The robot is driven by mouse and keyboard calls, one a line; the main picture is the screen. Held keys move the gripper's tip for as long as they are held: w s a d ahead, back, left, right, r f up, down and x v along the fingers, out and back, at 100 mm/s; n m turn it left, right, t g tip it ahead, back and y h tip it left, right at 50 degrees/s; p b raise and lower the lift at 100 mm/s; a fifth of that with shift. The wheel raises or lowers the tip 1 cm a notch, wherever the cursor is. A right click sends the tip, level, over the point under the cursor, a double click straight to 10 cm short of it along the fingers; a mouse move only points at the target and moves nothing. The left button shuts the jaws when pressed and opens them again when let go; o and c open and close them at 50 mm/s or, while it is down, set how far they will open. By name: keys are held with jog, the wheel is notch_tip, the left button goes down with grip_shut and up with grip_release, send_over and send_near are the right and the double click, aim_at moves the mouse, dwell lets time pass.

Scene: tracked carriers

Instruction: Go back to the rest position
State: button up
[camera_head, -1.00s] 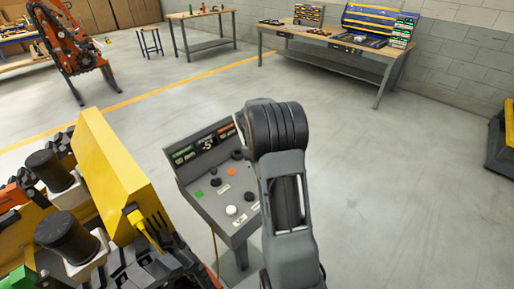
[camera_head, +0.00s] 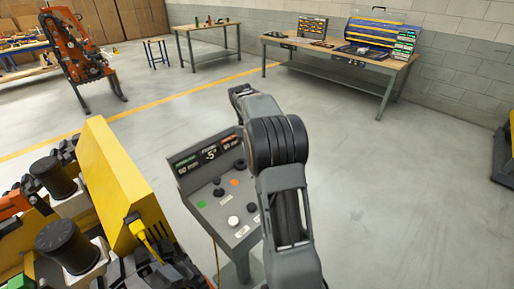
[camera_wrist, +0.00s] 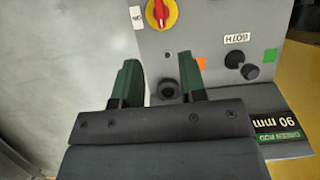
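My gripper (camera_wrist: 159,62) shows in the wrist view as two dark green fingers set apart, with nothing held between them. The grey control panel (camera_wrist: 210,35) lies beyond the fingers, and a round black part (camera_wrist: 168,88) shows in the gap. I cannot tell whether the fingers touch the panel. In the head view, my grey arm rises in the middle and partly covers the control panel (camera_head: 213,215). The gripper is hidden in the head view.
A yellow-plated machine (camera_head: 118,180) with black cylinders stands at the left. An orange robot arm (camera_head: 75,55) stands far left. A workbench (camera_head: 335,58) and a smaller table (camera_head: 205,28) stand at the back. The floor at right (camera_head: 410,190) is clear.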

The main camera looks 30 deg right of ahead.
dwell(0.3)
jog(key=s+a+r+m+t, duration=0.1)
jog(key=s+a+t, duration=0.7)
jog(key=s+a, duration=0.9)
jog(key=shift+s+a+m+t+y, duration=0.3)
jog(key=shift+a+m+y, duration=0.15)
jog(key=shift+a, duration=0.8)
jog(key=shift+d+r, duration=0.1)
